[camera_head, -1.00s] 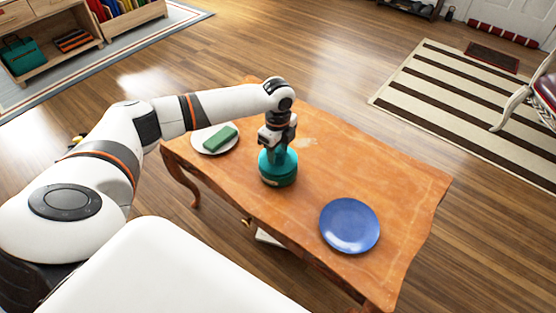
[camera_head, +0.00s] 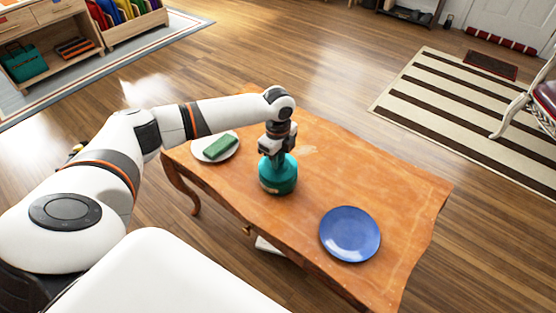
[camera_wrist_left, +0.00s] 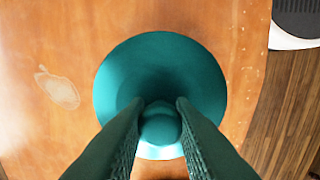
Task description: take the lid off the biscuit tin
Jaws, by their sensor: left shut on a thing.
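The teal biscuit tin (camera_head: 278,187) stands upright on the wooden table, near its long edge closest to me. Its round teal lid (camera_head: 288,166) sits on top, and I see no clear gap between lid and tin. My left gripper (camera_head: 277,154) points down from above, shut on the lid's knob. In the left wrist view the round lid (camera_wrist_left: 120,85) fills the middle, with the knob (camera_wrist_left: 160,130) between the two fingers of the left gripper (camera_wrist_left: 160,104). The tin's body is mostly hidden under the lid there. My right gripper is not in view.
A white plate (camera_head: 233,153) holding a green block (camera_head: 220,147) lies left of the tin. A blue plate (camera_head: 350,234) lies to its right. The table (camera_head: 385,185) is bare behind and between them.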

